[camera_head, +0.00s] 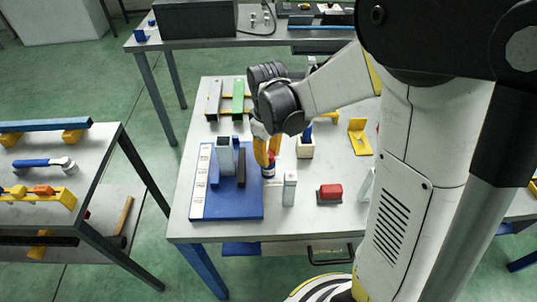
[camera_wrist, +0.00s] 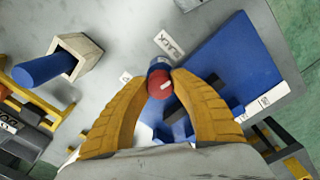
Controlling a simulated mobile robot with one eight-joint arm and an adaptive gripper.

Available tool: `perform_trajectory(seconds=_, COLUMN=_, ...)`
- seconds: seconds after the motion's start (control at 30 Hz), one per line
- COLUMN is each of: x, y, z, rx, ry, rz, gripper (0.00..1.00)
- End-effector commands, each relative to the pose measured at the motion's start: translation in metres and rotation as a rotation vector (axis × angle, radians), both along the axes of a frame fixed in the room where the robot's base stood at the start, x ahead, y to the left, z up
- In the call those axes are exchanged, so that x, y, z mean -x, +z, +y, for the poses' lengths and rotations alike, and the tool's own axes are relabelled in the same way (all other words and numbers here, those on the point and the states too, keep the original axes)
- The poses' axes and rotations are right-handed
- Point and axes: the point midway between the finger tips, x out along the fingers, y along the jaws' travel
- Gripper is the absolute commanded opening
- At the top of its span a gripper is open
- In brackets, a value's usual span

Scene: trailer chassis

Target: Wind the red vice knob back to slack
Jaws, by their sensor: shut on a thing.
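The red vice knob (camera_wrist: 160,86) sits between my yellow fingertips in the wrist view, with a short pale mark on its face. My gripper (camera_wrist: 160,80) is shut on it. In the head view my gripper (camera_head: 267,158) points down at the right side of the vice, and the knob (camera_head: 269,171) shows only in part below the fingers. The vice has a blue base plate (camera_head: 238,207) with blue jaws around an upright grey block (camera_head: 226,155). In the wrist view the fingers cover part of the vice and its blue plate (camera_wrist: 232,65).
A small grey post (camera_head: 289,188) and a red block on a grey base (camera_head: 329,193) stand right of the vice. A wooden holder (camera_head: 305,149) with a blue peg and a yellow bracket (camera_head: 359,137) are behind. Green and grey bars (camera_head: 238,100) lie at the back. A side table (camera_head: 88,168) stands left.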

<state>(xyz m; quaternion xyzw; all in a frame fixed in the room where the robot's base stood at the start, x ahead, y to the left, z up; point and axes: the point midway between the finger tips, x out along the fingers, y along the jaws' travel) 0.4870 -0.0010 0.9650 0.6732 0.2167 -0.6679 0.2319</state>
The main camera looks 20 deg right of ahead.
Motion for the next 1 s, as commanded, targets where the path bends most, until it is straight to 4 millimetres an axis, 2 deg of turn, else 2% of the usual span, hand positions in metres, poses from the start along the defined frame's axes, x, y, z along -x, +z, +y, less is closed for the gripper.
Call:
perform_trajectory(seconds=0.33, x=0.0013, y=-0.0006, z=-0.0003, rx=0.0, ry=0.133, rz=0.003, gripper=0.0)
perform_trajectory(seconds=0.87, x=0.0013, y=-0.0006, z=-0.0005, rx=0.001, ry=0.155, rz=0.003, gripper=0.0)
perform_trajectory(seconds=0.9, x=0.0013, y=-0.0006, z=-0.0005, rx=0.001, ry=0.155, rz=0.003, gripper=0.38)
perform_trajectory(seconds=0.97, x=0.0011, y=-0.0005, z=-0.0005, rx=0.001, ry=0.155, rz=0.003, gripper=0.54)
perform_trajectory(seconds=1.0, x=0.001, y=-0.0005, z=-0.0005, rx=0.0, ry=0.155, rz=0.002, gripper=0.54)
